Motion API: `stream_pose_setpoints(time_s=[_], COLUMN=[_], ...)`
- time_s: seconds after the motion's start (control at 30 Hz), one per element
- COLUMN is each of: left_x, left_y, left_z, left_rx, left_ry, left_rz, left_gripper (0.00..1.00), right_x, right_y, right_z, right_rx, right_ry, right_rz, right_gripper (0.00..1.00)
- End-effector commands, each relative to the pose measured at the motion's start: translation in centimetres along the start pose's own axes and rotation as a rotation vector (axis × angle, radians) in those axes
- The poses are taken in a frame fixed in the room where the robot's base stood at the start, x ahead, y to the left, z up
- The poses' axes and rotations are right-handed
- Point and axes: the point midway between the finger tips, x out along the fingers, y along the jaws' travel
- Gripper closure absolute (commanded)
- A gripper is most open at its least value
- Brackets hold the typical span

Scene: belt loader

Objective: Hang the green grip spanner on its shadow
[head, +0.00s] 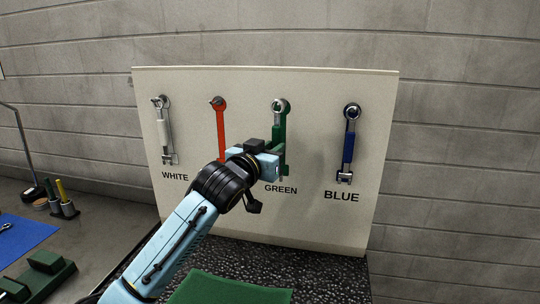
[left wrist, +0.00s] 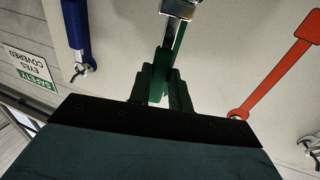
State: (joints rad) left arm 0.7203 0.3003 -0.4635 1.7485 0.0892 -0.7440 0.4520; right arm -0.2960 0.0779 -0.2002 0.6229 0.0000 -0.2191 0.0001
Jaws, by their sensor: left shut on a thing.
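The green grip spanner (head: 281,108) is upright in front of the green shadow (head: 282,132) on the pale board, above the GREEN label. Its silver ring end is at the shadow's round top; I cannot tell whether it is over the peg. My left gripper (head: 268,155) is shut on the spanner's grip, which it largely hides. In the left wrist view, the spanner's silver part (left wrist: 165,32) rises from between my left fingers (left wrist: 163,88), with a strip of green shadow beside it. My right gripper is not in view.
The white spanner (head: 163,130) and blue spanner (head: 349,142) hang on the board (head: 320,215). The red shadow (head: 220,125) is bare. A green mat (head: 230,290) lies on the speckled top below. Green blocks (head: 40,270) and a blue mat (head: 22,238) are at left.

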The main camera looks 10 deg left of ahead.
Motion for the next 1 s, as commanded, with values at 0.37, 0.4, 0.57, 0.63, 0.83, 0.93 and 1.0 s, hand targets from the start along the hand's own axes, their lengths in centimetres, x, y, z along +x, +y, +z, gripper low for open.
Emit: stream_pose_setpoints(time_s=[0.37, 0.4, 0.57, 0.63, 0.83, 0.93, 1.0], left_x=[2.2, 2.5, 3.3, 3.6, 4.2, 4.3, 4.3], left_y=[-0.6, -0.6, -0.9, -1.0, -1.1, -1.1, -1.2], left_z=[0.1, 0.2, 0.3, 0.4, 0.7, 0.8, 0.8], left_rx=[0.001, 0.001, 0.000, 0.001, -0.001, -0.001, 0.000], left_ry=[0.003, 0.002, 0.001, 0.001, 0.002, 0.002, 0.002], left_rz=[0.001, 0.001, 0.000, 0.000, 0.000, 0.000, 0.000], left_gripper=[1.00, 1.00, 1.00, 1.00, 1.00, 1.00, 1.00], right_x=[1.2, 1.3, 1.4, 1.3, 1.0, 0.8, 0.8], right_y=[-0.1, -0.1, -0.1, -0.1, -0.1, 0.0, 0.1], right_z=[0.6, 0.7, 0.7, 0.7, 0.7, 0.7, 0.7], right_rx=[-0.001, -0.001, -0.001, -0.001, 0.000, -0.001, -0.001], right_ry=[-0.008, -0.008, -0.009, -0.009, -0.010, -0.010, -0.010], right_rz=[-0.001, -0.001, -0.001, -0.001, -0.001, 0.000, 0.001], right_gripper=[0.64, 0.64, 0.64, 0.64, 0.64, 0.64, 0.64])
